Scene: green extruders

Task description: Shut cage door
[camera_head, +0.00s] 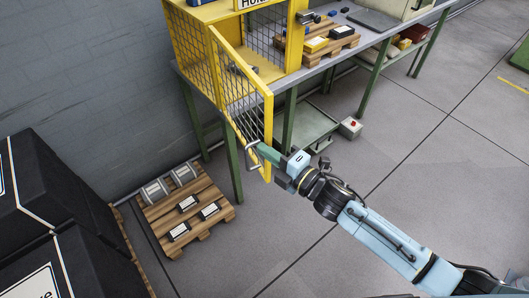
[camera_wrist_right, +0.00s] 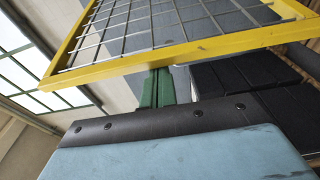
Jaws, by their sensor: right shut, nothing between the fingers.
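The cage door (camera_head: 269,125) is a yellow frame with wire mesh. It stands open, swung out from the front of the yellow cage (camera_head: 296,40), and the cage opening shows behind it. A grey curved handle (camera_head: 251,156) is at the door's lower free edge. My right gripper (camera_head: 262,150) is shut and empty, its green fingertips at this edge close to the handle. I cannot tell whether they touch the door. In the right wrist view the door frame (camera_wrist_right: 190,48) crosses just beyond the shut fingers (camera_wrist_right: 155,88). My left gripper is not in view.
The cage stands on a green-legged workbench (camera_head: 345,60) carrying a small pallet (camera_head: 330,48) with parts. A floor pallet (camera_head: 205,222) with several parts lies below the door. Black cases (camera_head: 50,195) stand at left. The floor at right is mostly clear.

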